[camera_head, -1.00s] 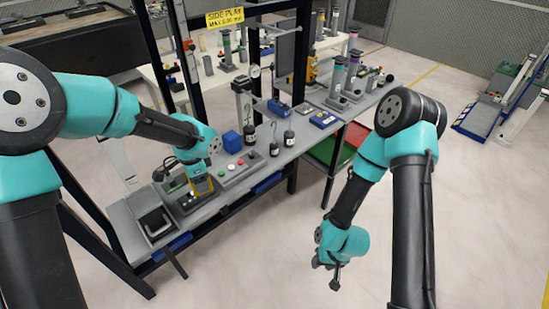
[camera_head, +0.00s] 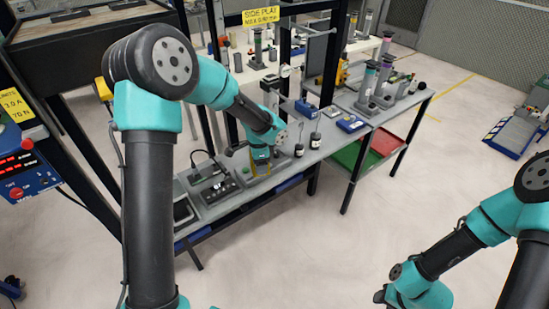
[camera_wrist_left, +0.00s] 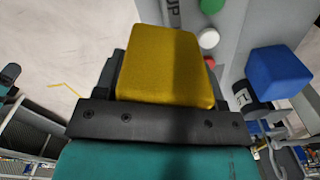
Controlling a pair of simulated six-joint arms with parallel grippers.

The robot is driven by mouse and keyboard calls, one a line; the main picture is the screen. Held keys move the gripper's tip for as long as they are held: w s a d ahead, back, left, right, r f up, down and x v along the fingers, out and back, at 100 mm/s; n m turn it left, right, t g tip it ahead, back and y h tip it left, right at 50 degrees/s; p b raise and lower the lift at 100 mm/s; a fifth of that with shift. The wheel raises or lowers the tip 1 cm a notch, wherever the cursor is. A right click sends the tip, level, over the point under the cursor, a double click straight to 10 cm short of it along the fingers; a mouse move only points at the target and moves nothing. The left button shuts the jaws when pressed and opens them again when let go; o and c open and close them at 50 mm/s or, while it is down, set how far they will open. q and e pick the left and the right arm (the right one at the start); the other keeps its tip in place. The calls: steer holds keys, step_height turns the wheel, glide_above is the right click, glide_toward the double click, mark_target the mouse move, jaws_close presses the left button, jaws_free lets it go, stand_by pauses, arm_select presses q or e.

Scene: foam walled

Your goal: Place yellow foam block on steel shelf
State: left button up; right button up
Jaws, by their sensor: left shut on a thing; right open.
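The yellow foam block (camera_wrist_left: 165,65) fills the space between the fingers of my left gripper (camera_wrist_left: 160,95) in the left wrist view. In the head view my left gripper (camera_head: 262,168) is shut on it, near the grey button panel on the long grey bench; the block (camera_head: 261,170) shows only as a small yellow patch. The grey bench top (camera_head: 325,150) looks like the steel shelf, though I cannot be certain. Whether the block touches any surface cannot be told. My right gripper (camera_head: 382,296) is open and empty over the floor, low in the head view.
A blue block (camera_wrist_left: 280,72) and round buttons (camera_wrist_left: 208,38) are close to the held block. Black weights (camera_head: 315,140) and a blue box (camera_head: 351,123) stand farther along the bench. Black frame posts rise behind. Red and green trays (camera_head: 385,142) sit below the bench's far end.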

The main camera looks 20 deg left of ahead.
arm_select(q)
steer(key=shift+w+a+f, duration=0.4)
steer(key=shift+w+a, duration=1.3)
steer(key=shift+a, duration=0.8)
steer(key=shift+w+a+f, duration=0.35)
steer(key=shift+w+a, duration=1.3)
steer(key=shift+a, duration=0.8)
steer(key=shift+w+a+f, duration=0.4)
steer(key=shift+w+a, duration=1.3)
steer(key=shift+a, duration=0.8)
steer(key=shift+f, duration=2.35)
steer(key=shift+f, duration=0.15)
steer(key=o, duration=0.9)
